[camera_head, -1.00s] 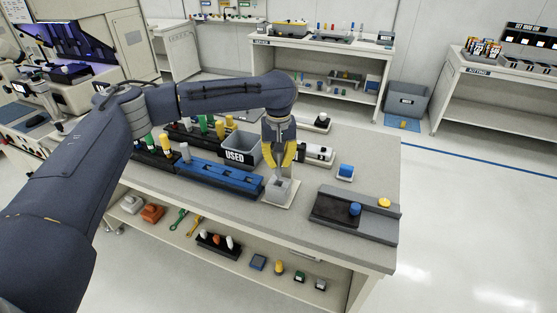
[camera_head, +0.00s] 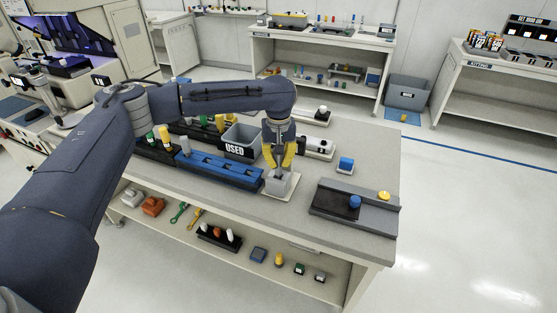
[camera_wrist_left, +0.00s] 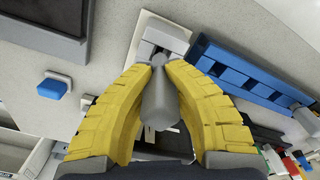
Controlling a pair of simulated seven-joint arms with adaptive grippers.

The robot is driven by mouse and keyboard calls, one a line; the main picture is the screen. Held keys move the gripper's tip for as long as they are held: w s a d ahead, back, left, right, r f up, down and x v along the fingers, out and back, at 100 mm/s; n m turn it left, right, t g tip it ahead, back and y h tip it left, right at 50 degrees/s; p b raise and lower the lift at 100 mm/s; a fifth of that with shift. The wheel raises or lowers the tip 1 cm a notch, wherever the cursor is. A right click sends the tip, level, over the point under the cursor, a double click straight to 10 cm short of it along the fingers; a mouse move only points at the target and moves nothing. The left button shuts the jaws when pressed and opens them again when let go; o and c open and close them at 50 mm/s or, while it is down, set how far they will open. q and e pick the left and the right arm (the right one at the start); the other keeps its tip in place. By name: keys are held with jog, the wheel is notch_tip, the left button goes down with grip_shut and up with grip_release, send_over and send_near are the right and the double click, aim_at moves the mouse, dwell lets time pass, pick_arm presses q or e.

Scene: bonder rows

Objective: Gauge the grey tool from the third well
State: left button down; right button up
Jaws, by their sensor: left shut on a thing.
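My left gripper (camera_head: 279,164) has its yellow fingers pointing down over a light grey gauge block (camera_head: 281,185) on a pale plate. My right gripper is not in view.
A grey bin marked USED (camera_head: 240,142) stands behind the blue rack. A dark rack with coloured tools (camera_head: 158,152) is at the left. A grey tray with a blue knob (camera_head: 354,202) and a blue block (camera_head: 345,164) lie right, with bare bench between.

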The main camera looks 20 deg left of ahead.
aim_at(279, 174)
pick_arm(q)
jog(key=shift+f, duration=0.15)
dwell(0.6)
jog(key=shift+f, duration=0.45)
jog(key=shift+f, duration=1.15)
dwell(0.6)
jog(key=c, duration=1.4)
grip_release()
jog(key=r, duration=1.2)
jog(key=shift+s, duration=0.2)
